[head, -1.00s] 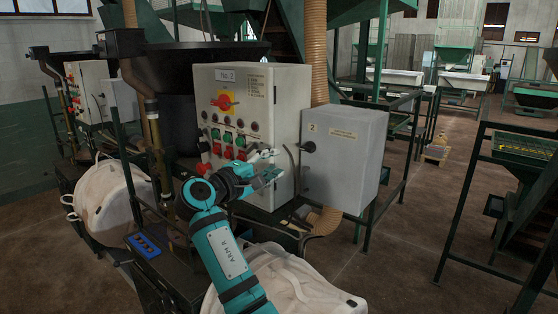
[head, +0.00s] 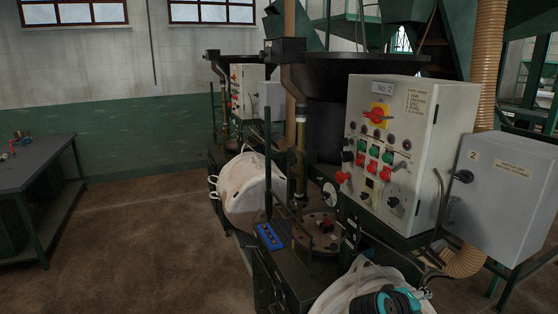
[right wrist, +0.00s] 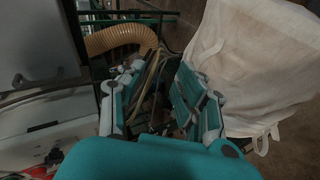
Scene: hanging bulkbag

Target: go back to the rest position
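My right gripper (right wrist: 160,72) is in the right wrist view with its two teal fingers spread apart and nothing held between them. In the head view only a teal part of my right arm (head: 388,301) shows at the bottom edge, in front of a white bulk bag (head: 350,285). That bag (right wrist: 258,70) fills the right side of the wrist view, beside the right finger. My left gripper is not in the head view.
The No. 2 control panel (head: 405,150) and a grey box (head: 500,195) stand close on the right. A beige hose (right wrist: 120,38) lies beyond the fingers. Another white bag (head: 250,185) hangs further back. A workbench (head: 40,165) is at the left, with open floor before it.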

